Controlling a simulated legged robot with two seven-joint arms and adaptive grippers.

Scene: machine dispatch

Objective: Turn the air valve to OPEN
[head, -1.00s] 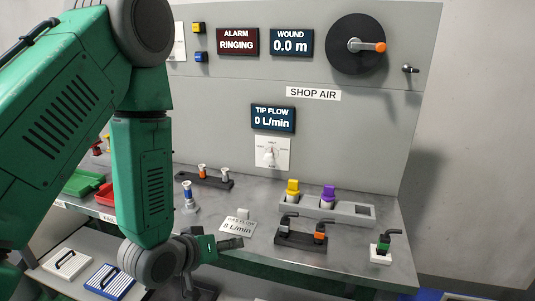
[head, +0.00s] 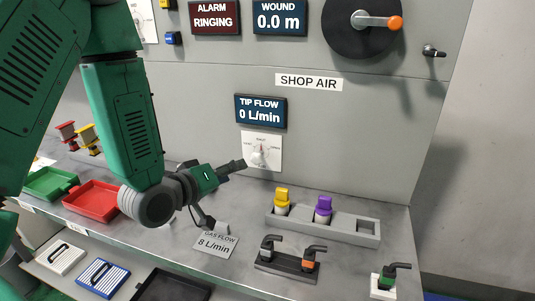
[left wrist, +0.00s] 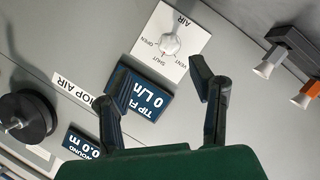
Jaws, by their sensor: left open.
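The air valve is a pale round knob (head: 257,158) on a white plate (head: 273,163) on the grey panel, under the TIP FLOW display reading 0 L/min. In the left wrist view the knob (left wrist: 170,44) has OPEN, SHUT and VENT printed around it; I cannot tell for sure which mark it points to. My left gripper (head: 223,192) is open and empty, left of and below the valve plate in the head view. In the left wrist view its fingers (left wrist: 155,75) stand apart, with the knob beyond and between them, not touched. My right gripper is not in view.
A grey holder (head: 335,227) with a yellow and a purple piece stands on the bench below right. A black stand (head: 285,265) with two levered fittings is in front. A GAS FLOW sign (head: 215,243) reads 8 L/min. A red tray (head: 94,202) lies left. The ALARM display reads RINGING.

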